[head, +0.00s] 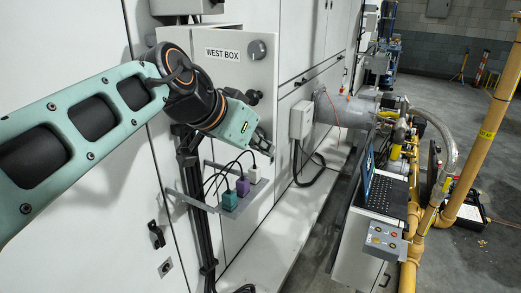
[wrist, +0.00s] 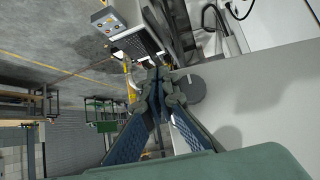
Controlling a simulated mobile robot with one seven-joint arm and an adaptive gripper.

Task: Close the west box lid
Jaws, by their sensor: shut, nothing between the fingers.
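The west box (head: 190,33) is a pale panel-fronted box on the white cabinet wall in the head view. Its front panel (head: 222,75) carries the WEST BOX label (head: 222,54) and a round grey knob (head: 257,50). Whether this panel is the lid, and how far it stands open, I cannot tell. My gripper (head: 264,152) is in front of the panel's lower part, with shut fingertips pointing down and right. In the wrist view the shut, empty fingers (wrist: 157,82) are beside a pale flat surface (wrist: 262,92) with a dark grey disc (wrist: 190,90). Contact is unclear.
Below my gripper, a grey shelf (head: 213,207) holds green (head: 229,200), purple (head: 242,187) and white (head: 254,175) plugs with black cables. A cart (head: 358,250) with a laptop (head: 380,188) stands right, beside yellow pipes (head: 482,125).

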